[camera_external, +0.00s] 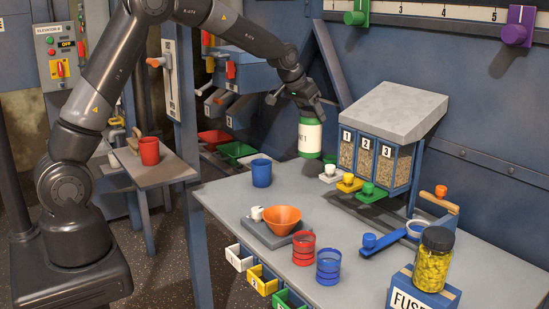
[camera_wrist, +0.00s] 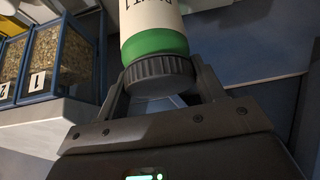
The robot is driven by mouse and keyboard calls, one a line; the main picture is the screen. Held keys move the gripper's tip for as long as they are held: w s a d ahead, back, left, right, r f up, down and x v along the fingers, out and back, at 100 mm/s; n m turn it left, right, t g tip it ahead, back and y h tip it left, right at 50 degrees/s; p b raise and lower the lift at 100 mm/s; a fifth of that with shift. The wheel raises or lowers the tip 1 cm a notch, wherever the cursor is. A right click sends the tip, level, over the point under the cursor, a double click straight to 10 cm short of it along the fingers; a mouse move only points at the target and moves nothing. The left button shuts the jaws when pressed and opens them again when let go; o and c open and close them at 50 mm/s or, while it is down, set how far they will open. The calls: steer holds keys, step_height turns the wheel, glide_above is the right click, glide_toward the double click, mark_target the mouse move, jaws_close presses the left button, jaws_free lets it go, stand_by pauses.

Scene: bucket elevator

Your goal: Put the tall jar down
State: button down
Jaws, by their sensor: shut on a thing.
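The tall jar (camera_external: 310,139) is green with a white label, and it hangs upright below my gripper (camera_external: 309,110) over the back of the grey table (camera_external: 225,204). In the wrist view the jar (camera_wrist: 155,42) shows its green shoulder, part of its lettered label and a dark ribbed cap. My gripper (camera_wrist: 163,80) is shut on the jar at the cap, with one finger on each side. The jar's bottom seems to be above the tabletop, but the exact gap is hard to tell.
A three-bin grain dispenser (camera_external: 400,107) stands right of the jar, with coloured knobs (camera_external: 348,183) in front. A blue cup (camera_external: 261,173), orange funnel (camera_external: 283,219), red cup (camera_external: 303,248) and yellow-filled jar (camera_external: 434,263) stand nearer.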

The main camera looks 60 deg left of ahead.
mark_target(315, 157)
steer(key=shift+w+d+f+n+y, duration=0.15)
steer(key=shift+d+n+y, duration=0.4)
steer(key=shift+d, duration=0.7)
steer(key=shift+n, duration=0.25)
step_height(315, 157, down, 10)
steer(key=shift+f, duration=0.1)
steer(key=shift+c, duration=1.6)
jaws_free()
steer(key=shift+f, duration=0.1)
steer(key=s+a+f+v, duration=0.1)
steer(key=s+v, duration=0.1)
steer(key=v, duration=0.9)
steer(key=s+a+f+v, duration=0.1)
steer(key=s+v, duration=0.1)
steer(key=v, duration=1)
steer(key=s+r+m+h, duration=0.1)
steer(key=s+r+m, duration=0.1)
steer(key=s, duration=2.9)
steer(key=shift+r+g, duration=0.15)
steer(key=shift+g, duration=0.25)
